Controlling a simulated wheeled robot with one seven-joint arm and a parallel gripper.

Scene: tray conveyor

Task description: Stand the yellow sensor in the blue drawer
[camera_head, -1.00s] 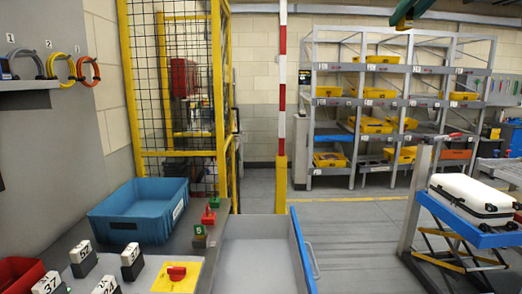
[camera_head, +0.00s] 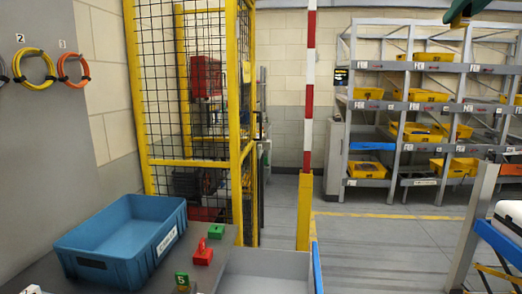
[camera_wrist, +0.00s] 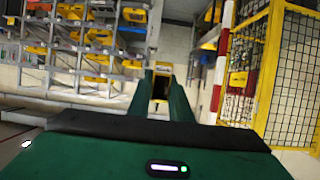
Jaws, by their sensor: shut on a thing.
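My gripper (camera_wrist: 161,92) shows in the wrist view, its two green fingers shut on a small yellow thing with a dark face, which looks like the yellow sensor (camera_wrist: 162,70). The sensor is held between the fingertips, clear of any surface. A green part of my arm's end shows at the top right of the head view. The drawer (camera_head: 268,268) stands pulled open at the bottom of the head view, with grey inside and a blue panel along its right side. Its visible inside looks empty, and its near part is cut off.
A blue bin (camera_head: 172,225) stands on the grey counter left of the drawer. Red (camera_head: 203,255) and green (camera_head: 216,231) blocks and a tag marked 5 (camera_head: 182,279) sit between them. A yellow-framed mesh cage (camera_head: 237,130) and a red-white pole (camera_head: 309,85) stand behind. Shelves with yellow bins are farther back.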

